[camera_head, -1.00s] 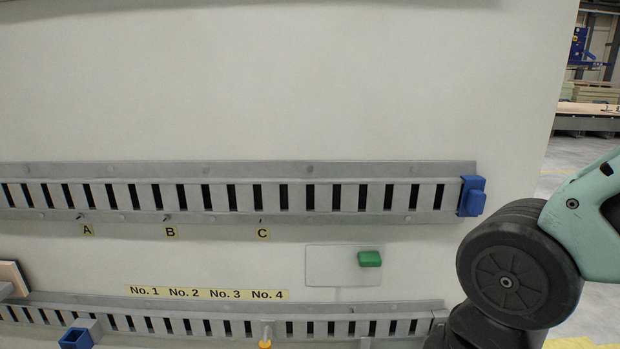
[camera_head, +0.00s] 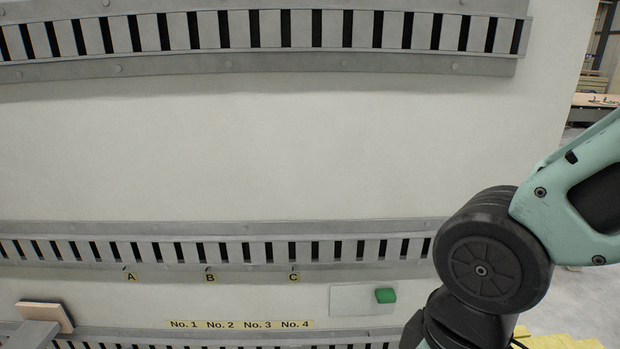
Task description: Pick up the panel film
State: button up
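A thin, pale, see-through sheet, which looks like the panel film (camera_head: 349,300), lies flat against the light panel wall below the slotted middle rail. A small green block (camera_head: 385,296) sits on its right part. The sheet is just left of my dark arm joint. My gripper is out of the picture; only links of my arm show at the right, so its fingers cannot be seen.
A slotted rail (camera_head: 270,66) crosses the top, and another slotted rail (camera_head: 150,228) crosses the middle. Labels A, B and C hang below it. A yellow No. 1 to No. 4 strip (camera_head: 240,324) is lower. A wooden-faced block (camera_head: 45,316) stands at lower left.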

aim_at(369, 298)
jog(key=l+u, duration=0.35)
jog(key=l, duration=1)
